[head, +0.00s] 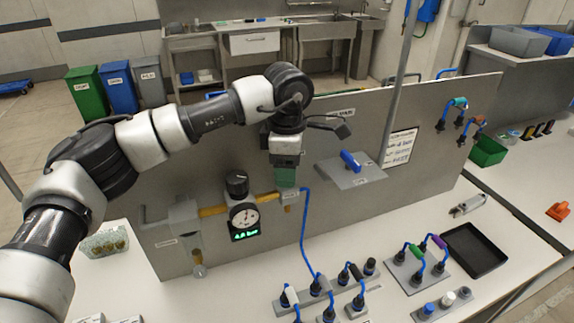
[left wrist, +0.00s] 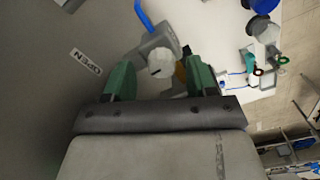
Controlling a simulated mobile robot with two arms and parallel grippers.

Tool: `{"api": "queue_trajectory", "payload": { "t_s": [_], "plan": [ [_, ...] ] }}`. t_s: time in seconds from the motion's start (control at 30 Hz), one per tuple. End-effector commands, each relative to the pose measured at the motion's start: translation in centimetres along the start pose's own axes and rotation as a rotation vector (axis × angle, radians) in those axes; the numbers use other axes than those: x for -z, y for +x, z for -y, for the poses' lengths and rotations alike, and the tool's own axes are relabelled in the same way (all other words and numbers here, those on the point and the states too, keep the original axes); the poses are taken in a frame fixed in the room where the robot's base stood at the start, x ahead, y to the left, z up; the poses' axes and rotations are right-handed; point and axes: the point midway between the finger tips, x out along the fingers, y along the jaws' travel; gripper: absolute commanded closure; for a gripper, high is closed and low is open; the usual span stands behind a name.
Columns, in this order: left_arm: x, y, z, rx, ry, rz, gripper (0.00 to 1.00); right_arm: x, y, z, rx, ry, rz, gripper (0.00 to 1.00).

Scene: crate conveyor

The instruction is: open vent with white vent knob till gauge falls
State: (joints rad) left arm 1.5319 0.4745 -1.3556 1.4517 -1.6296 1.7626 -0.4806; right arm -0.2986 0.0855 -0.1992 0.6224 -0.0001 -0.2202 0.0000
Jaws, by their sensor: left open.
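In the left wrist view the white vent knob (left wrist: 160,63) sits on a grey valve body (left wrist: 155,42), between the two green fingertips of my left gripper (left wrist: 160,72). The fingers stand apart, with a gap on each side of the knob. In the head view my left gripper (head: 285,179) is in front of the panel, at the right end of the brass pipe (head: 214,211), and hides the knob. The round gauge (head: 243,215) is left of it; the green display (head: 245,232) below it seems to read 4.8 bar. My right gripper is out of view.
An OPEN label (left wrist: 86,60) is on the panel beside the knob. A blue hose (head: 303,235) runs down from the valve to the bench connectors. A blue lever (head: 350,161) on a grey plate is to the right. A black tray (head: 474,250) lies on the white bench.

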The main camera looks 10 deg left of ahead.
Motion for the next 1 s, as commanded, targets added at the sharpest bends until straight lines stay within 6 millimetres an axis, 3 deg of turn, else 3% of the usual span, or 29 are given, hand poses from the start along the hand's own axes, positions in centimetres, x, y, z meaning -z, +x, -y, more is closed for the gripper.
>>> {"api": "queue_trajectory", "payload": {
  "t_s": [0.43, 0.73, 1.0],
  "plan": [
    [-0.01, 1.20, 0.04, 0.000, 0.001, 0.000, 0.44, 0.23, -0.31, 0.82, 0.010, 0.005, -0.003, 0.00],
    [-0.02, 1.15, 0.03, 0.000, 0.001, 0.000, 0.90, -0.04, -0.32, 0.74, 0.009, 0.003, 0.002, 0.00],
    [-0.03, 1.21, 0.01, -0.001, 0.024, 0.001, 0.92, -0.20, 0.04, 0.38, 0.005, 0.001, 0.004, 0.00]
  ]
}}
